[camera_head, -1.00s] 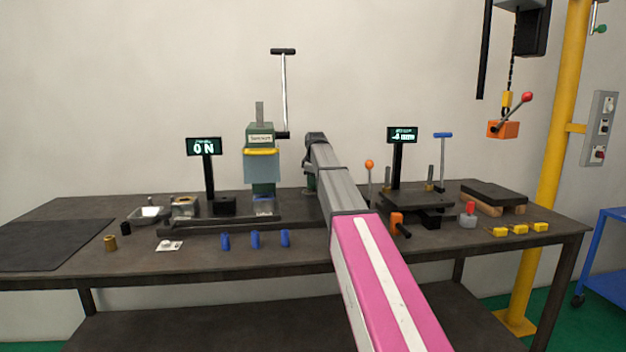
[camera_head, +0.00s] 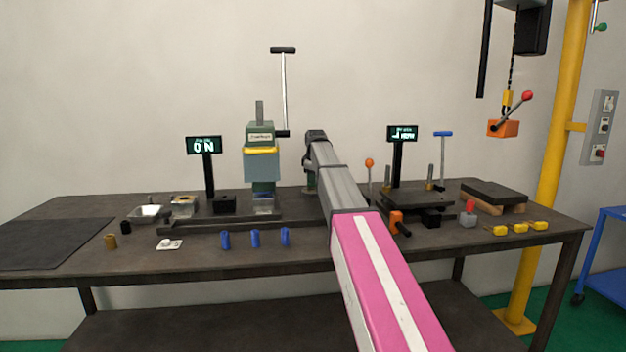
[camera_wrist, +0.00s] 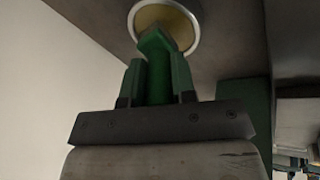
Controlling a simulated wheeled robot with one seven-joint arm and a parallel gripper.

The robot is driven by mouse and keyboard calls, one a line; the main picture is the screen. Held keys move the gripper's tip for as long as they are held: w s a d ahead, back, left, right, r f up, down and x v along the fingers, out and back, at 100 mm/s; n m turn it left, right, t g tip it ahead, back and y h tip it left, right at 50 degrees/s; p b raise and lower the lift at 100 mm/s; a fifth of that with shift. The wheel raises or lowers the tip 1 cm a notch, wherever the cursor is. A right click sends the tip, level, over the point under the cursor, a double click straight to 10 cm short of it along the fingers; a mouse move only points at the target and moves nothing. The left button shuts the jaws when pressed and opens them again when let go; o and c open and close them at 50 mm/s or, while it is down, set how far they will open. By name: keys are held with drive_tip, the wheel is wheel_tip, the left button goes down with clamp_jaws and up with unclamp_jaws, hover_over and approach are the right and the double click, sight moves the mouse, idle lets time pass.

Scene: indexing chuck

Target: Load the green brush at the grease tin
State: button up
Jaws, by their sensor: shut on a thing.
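In the wrist view, the green brush (camera_wrist: 158,88) stands between the two green fingers of my gripper (camera_wrist: 157,66), which is shut on it. The brush's head points to the round grease tin (camera_wrist: 131,25), which has a pale rim and yellowish grease inside. The head overlaps the grease in this view; I cannot tell whether it touches it or how deep it is. In the head view, my arm hides the brush and the tin, and the gripper's fingers cannot be made out.
A green press (camera_head: 261,140) with a tall crank stands left of my arm. An orange-knobbed lever (camera_head: 369,164) and a dark fixture (camera_head: 415,197) stand to the right. A dark mat (camera_head: 45,243) covers the left end.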

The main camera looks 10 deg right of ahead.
drive_tip(key=shift+r, duration=3.2)
